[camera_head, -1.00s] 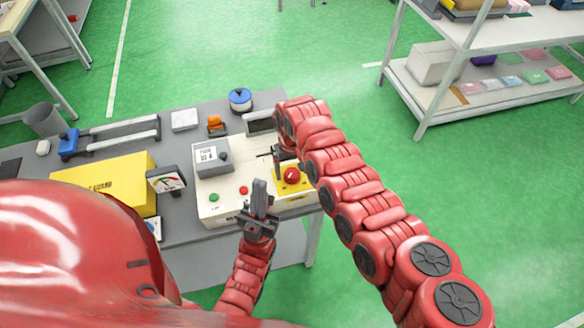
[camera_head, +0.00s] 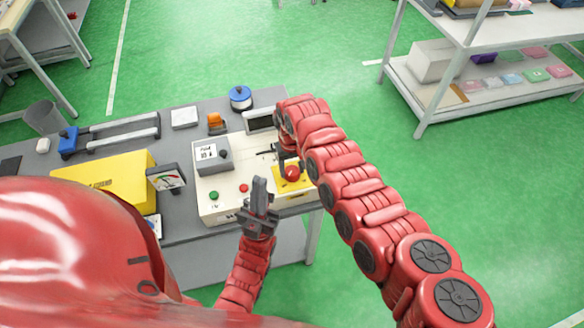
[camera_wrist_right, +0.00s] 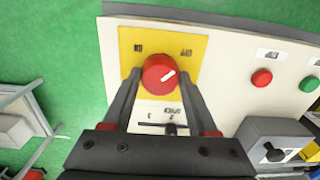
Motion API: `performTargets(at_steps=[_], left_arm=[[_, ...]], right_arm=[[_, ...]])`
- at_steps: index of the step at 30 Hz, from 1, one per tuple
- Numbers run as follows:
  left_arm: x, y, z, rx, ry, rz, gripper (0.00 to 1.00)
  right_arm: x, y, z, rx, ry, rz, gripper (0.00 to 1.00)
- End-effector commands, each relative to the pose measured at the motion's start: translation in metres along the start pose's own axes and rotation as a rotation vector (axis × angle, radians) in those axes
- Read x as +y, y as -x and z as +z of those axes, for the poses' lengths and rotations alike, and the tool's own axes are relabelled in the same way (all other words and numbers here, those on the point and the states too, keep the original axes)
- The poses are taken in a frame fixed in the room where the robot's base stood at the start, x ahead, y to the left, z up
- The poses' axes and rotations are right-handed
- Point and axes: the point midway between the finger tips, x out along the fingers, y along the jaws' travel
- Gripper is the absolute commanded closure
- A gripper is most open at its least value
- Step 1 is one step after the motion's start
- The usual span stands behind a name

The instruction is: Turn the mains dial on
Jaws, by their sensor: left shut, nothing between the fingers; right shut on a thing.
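The mains dial is a red round knob (camera_head: 292,173) on a yellow plate (camera_head: 282,186) at the right end of a cream control panel (camera_head: 228,183). In the right wrist view the dial (camera_wrist_right: 158,74) has a white mark slanting toward the upper right, with small dark labels above it on the plate. My right gripper (camera_wrist_right: 158,78) is shut on the dial, one finger on either side. In the head view my right arm partly hides that gripper. My left gripper (camera_head: 259,186) is shut and empty, pointing up at the panel's front edge, left of the dial.
The panel also carries a green button (camera_head: 213,195), a red button (camera_head: 243,188) and a grey box with a knob (camera_head: 212,156). A yellow case (camera_head: 103,175) and a dial meter (camera_head: 166,177) stand to the left. Green floor is clear beyond the bench.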

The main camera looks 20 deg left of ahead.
Motion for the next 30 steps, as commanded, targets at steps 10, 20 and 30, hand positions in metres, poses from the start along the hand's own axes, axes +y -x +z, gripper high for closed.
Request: performTargets(at_steps=[10,20,30], left_arm=[[0.001,0.017,0.003,0.000,0.000,0.000,1.00],[0.003,0.051,0.009,0.000,0.000,0.000,1.00],[0.005,0.094,0.016,0.000,0.000,0.000,1.00]], right_arm=[[0.001,-0.002,-0.001,0.001,0.144,0.001,0.97],[0.002,-0.005,-0.002,0.003,0.441,0.004,0.97],[0.002,-0.005,-0.002,0.006,0.765,0.005,0.97]])
